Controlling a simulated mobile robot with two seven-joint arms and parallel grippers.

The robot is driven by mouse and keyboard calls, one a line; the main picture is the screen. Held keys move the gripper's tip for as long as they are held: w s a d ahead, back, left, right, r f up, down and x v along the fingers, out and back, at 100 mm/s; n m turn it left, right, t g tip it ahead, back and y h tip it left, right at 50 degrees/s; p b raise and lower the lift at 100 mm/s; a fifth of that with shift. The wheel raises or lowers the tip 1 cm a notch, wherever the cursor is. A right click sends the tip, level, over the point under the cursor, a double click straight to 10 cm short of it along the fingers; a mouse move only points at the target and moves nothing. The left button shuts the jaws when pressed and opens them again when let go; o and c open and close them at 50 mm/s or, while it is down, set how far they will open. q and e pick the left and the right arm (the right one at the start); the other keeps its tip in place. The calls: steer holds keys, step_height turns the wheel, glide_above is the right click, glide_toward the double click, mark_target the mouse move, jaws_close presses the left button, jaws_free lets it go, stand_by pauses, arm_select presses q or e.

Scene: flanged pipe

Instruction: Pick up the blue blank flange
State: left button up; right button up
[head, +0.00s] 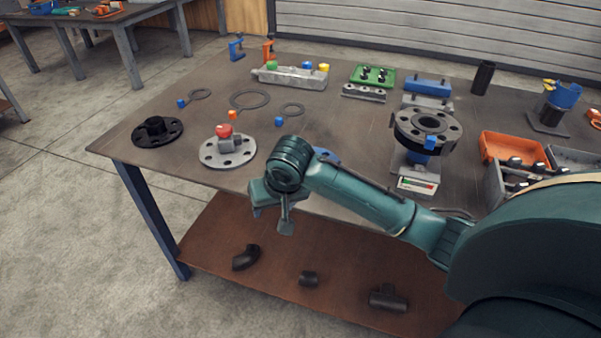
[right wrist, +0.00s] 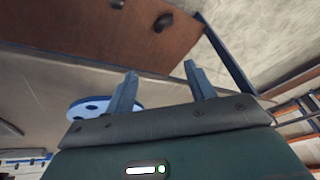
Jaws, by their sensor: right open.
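The blue blank flange (head: 327,155) lies on the table near its front edge, mostly hidden behind my right arm in the head view. In the right wrist view the flange (right wrist: 88,108) shows as a blue disc with holes, partly covered by the gripper body and the finger on the left. My right gripper (head: 272,217) is in front of the table's front edge, to the left of the flange. Its fingers (right wrist: 160,75) are apart with nothing between them, and it is clear of the flange. My left gripper is not in view.
On the worktable (head: 200,130), a grey flange with a red-topped part (head: 230,152) and a black flange (head: 157,132) lie to the left. A flange stack (head: 427,130) stands on the right beside an orange bin (head: 513,147). Pipe fittings lie on the lower shelf (head: 330,285).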

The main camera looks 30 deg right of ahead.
steer(key=w+d+r, duration=0.1)
steer(key=d, duration=0.1)
steer(key=w+d+r+m+h, duration=0.1)
steer(key=r, duration=0.1)
steer(key=w+d+r+m, duration=0.1)
steer(key=w+d+r, duration=0.1)
steer(key=shift+w+d+r+h+b, duration=0.1)
steer(key=shift+d+h+b, duration=0.2)
steer(key=w+d+r+m+g+h, duration=0.1)
steer(key=w+d+r+m+h, duration=0.1)
steer(key=d+r+m, duration=0.35)
steer(key=shift+n, duration=0.55)
steer(key=d+f, duration=0.1)
steer(key=w+d+f, duration=0.1)
steer(key=f, duration=0.1)
steer(key=d+f, duration=0.1)
steer(key=shift+w+f+b, duration=0.3)
steer(key=shift+f+b, duration=0.05)
steer(key=shift+b, duration=0.05)
steer(key=shift+a+x, duration=0.15)
steer(key=shift+x, duration=1.25)
steer(key=shift+a+x, duration=0.1)
steer(key=shift+x, duration=1.35)
steer(key=shift+s+f, duration=0.1)
steer(key=shift+c, duration=0.5)
jaws_close()
